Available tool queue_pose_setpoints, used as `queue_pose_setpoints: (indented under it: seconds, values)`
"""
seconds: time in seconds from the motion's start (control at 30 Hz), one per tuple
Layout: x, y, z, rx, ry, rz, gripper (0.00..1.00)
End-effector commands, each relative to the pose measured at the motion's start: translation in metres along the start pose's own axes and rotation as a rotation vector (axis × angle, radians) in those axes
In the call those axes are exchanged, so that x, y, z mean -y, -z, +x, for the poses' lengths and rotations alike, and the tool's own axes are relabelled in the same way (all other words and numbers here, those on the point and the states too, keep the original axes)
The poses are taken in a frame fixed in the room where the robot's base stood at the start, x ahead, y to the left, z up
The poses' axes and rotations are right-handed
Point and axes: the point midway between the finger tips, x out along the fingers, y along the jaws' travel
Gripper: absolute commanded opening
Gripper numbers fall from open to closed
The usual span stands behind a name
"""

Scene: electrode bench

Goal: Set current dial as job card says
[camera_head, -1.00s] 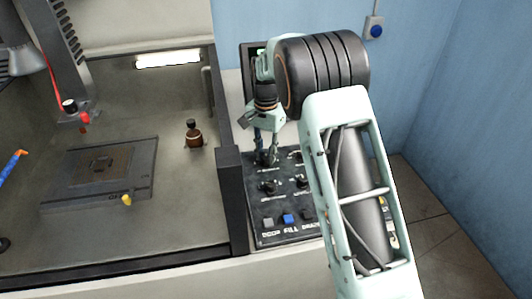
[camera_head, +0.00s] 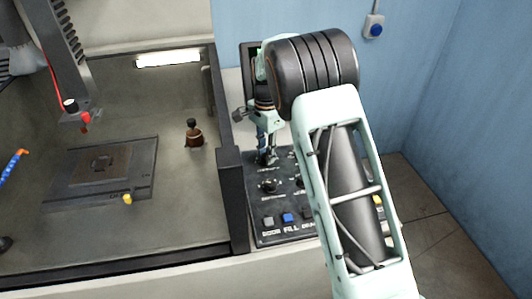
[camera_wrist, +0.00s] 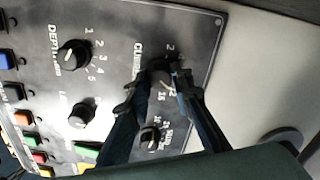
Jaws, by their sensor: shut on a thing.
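The control panel (camera_head: 250,222) stands right of the tank in the head view. In the wrist view the current dial (camera_wrist: 159,73), a dark round knob, sits under the partly covered word starting "CURR". Numbers such as 2, 12 and 16 ring it; its pointer is hard to read. My gripper (camera_wrist: 157,80) is shut on this dial, with one finger on each side. In the head view my gripper (camera_head: 266,158) reaches down to the upper part of the panel. I cannot make out a job card in either view.
The depth dial (camera_wrist: 74,55), another dial (camera_wrist: 82,114) and a small dial (camera_wrist: 150,138) are close by. Coloured buttons line the panel, among them a blue fill button (camera_head: 289,218). A brown bottle (camera_head: 194,133) stands in the tank. A blue wall button (camera_head: 374,27) is behind.

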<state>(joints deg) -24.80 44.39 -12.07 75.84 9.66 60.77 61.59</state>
Motion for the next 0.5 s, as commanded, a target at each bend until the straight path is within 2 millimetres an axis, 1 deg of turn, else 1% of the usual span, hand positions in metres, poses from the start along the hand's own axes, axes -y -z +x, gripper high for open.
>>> queue_pose_setpoints:
  seconds: [0.23,0.27,0.4,0.5]
  values:
    - [0.0009,0.0009,-0.0012,-0.002,0.003,-0.001,0.00]
    - [0.0009,0.0009,-0.0012,-0.002,0.003,-0.001,0.24]
    - [0.0006,0.0007,-0.0009,-0.002,0.002,-0.001,0.38]
    - [0.0004,0.0005,-0.0006,-0.001,0.001,-0.002,0.38]
